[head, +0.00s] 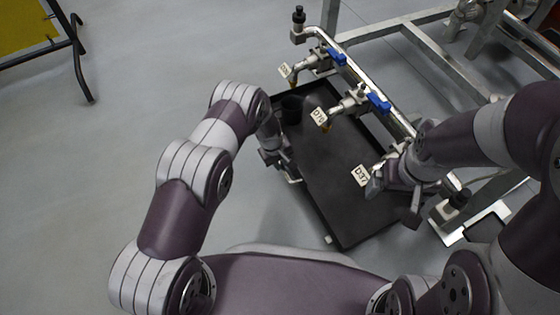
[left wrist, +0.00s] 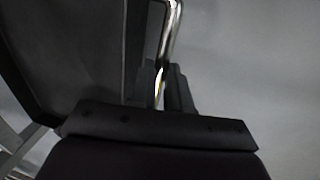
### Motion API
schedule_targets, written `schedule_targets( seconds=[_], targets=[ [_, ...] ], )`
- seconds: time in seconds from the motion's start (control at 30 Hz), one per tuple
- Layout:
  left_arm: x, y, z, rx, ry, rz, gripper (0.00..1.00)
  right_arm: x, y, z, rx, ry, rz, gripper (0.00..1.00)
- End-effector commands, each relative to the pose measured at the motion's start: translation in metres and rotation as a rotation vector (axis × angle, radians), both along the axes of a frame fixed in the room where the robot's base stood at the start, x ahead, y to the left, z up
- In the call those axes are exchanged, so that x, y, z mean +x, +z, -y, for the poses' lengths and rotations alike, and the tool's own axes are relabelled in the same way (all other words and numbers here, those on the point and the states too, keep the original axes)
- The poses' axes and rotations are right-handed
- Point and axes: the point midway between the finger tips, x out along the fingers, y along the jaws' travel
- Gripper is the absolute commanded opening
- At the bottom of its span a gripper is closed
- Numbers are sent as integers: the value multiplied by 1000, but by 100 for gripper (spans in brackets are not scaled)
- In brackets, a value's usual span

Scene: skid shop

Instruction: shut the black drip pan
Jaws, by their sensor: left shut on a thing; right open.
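The black drip pan (head: 335,165) lies low beneath the pipe rail, with much of its floor open to view. A thin metal handle (head: 294,180) is on its left side. My left gripper (head: 284,166) is at that handle, partly hidden by its own wrist. In the left wrist view the fingers (left wrist: 162,88) are shut around the bright handle bar (left wrist: 173,35), with the dark pan wall (left wrist: 75,50) beside it. My right gripper (head: 394,196) is open above the pan's right side, near the rail, and holds nothing visible.
Blue-handled valves (head: 378,102) with hanging tags, one reading D37 (head: 360,176), overhang the pan. The metal skid frame (head: 430,50) is at the right. Grey floor (head: 130,130) is clear at the left.

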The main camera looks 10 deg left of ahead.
Motion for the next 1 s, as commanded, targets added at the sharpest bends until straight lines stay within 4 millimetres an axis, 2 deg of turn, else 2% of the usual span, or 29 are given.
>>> schedule_targets(
  seconds=[0.07,0.1,0.13,0.17,0.47,0.57,0.8,1.0],
  targets=[
    [5,2,4,-4,0,12,0,0,-1,0,0,0,0,95],
    [5,2,4,-4,0,14,30,0,-1,0,0,0,0,95],
    [5,2,4,-4,0,14,40,0,-1,0,0,0,0,95],
    [5,2,4,-4,0,12,42,0,-1,0,0,0,0,95],
    [3,6,2,-2,0,8,42,0,3,0,0,0,0,95],
    [1,26,0,-2,1,7,42,0,18,0,0,0,0,95],
    [-6,93,-9,-2,-1,9,42,0,63,0,0,0,0,95],
    [-10,123,-14,-3,-1,8,42,0,79,0,0,0,0,95]
  ],
)
